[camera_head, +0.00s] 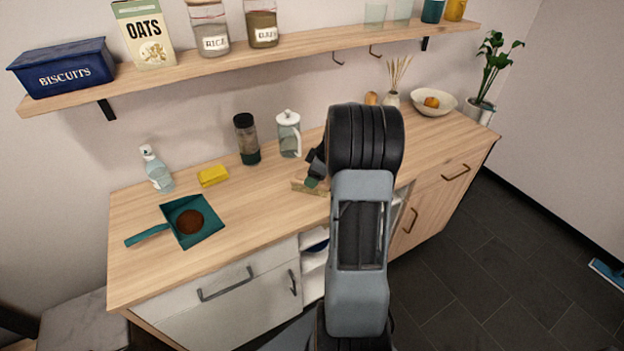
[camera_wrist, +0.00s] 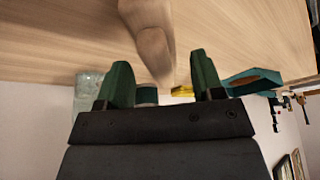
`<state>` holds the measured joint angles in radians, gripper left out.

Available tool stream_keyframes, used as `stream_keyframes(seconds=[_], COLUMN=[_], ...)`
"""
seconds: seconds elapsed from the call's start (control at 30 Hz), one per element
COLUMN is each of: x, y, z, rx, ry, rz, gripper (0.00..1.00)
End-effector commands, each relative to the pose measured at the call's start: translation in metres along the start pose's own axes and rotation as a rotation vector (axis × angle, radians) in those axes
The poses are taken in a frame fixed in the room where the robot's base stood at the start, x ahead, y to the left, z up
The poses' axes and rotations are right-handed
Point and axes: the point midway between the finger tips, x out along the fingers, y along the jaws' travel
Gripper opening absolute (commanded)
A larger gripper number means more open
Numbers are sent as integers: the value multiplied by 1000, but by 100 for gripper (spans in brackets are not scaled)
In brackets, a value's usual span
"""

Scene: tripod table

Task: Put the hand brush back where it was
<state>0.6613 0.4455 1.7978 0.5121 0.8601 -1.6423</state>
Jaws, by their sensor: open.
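The hand brush (camera_head: 308,188) lies on the wooden counter in the head view, partly hidden by my gripper and arm. Only a pale, light-wood part of it shows there. In the wrist view, the rounded wooden end of what looks like the brush (camera_wrist: 150,38) reaches in from the top, between the two green fingers. My gripper (camera_wrist: 160,65) is open, its fingers apart on either side of this end, with no clear grip on it. In the head view my gripper (camera_head: 313,182) is low over the counter at the brush.
A teal dustpan (camera_head: 205,233) with a brown heap lies at the left. A yellow sponge (camera_head: 213,176), spray bottle (camera_head: 157,170), dark jar (camera_head: 247,140) and glass pot (camera_head: 289,135) stand behind. Empty hooks (camera_head: 338,58) hang under the shelf (camera_head: 290,47).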

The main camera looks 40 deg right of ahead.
Motion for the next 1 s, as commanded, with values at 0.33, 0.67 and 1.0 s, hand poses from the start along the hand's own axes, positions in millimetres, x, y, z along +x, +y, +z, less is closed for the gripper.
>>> stream_keyframes(seconds=[0.33,0.67,1.0], x=[-66,-96,-100], y=[0,-19,-195], z=[0,-16,-75], rx=[1,27,342], ry=[0,-19,-133], rz=[3,1,103], gripper=[61,61,61])
